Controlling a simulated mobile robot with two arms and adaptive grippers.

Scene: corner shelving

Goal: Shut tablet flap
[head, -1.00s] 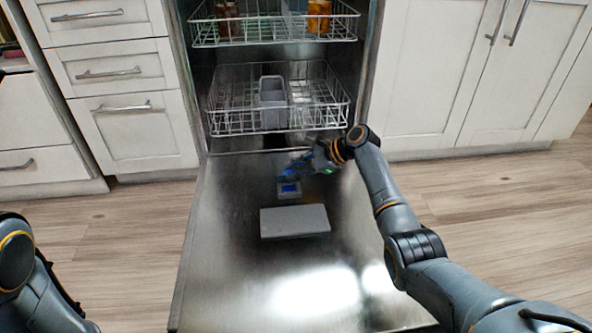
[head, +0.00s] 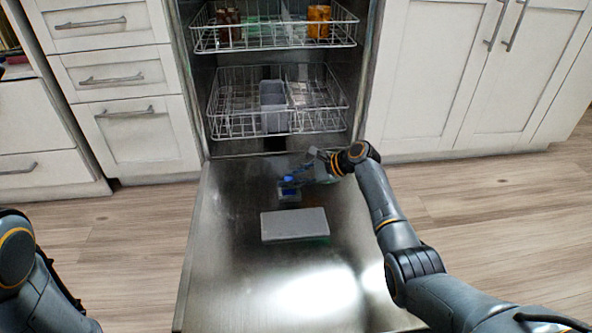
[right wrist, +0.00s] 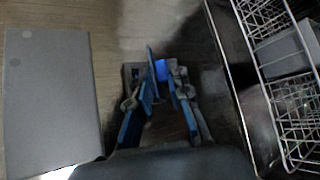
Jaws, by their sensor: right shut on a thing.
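The dishwasher door (head: 250,270) lies folded down. A small tablet compartment (head: 289,197) with a dark blue patch is set in it below the lower rack. My right gripper (head: 291,181) reaches it from the right, its blue fingertips at the compartment's far side. In the right wrist view, a bright blue patch (right wrist: 161,69) shows just beyond the fingers (right wrist: 160,95). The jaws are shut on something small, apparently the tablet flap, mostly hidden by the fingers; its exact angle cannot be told. My left gripper is out of view.
A flat grey panel (head: 295,225) lies on the door, nearer than the compartment, and shows at left in the wrist view (right wrist: 50,100). The lower rack (head: 232,124) and upper rack (head: 210,45) sit inside the dishwasher. The near door area is clear.

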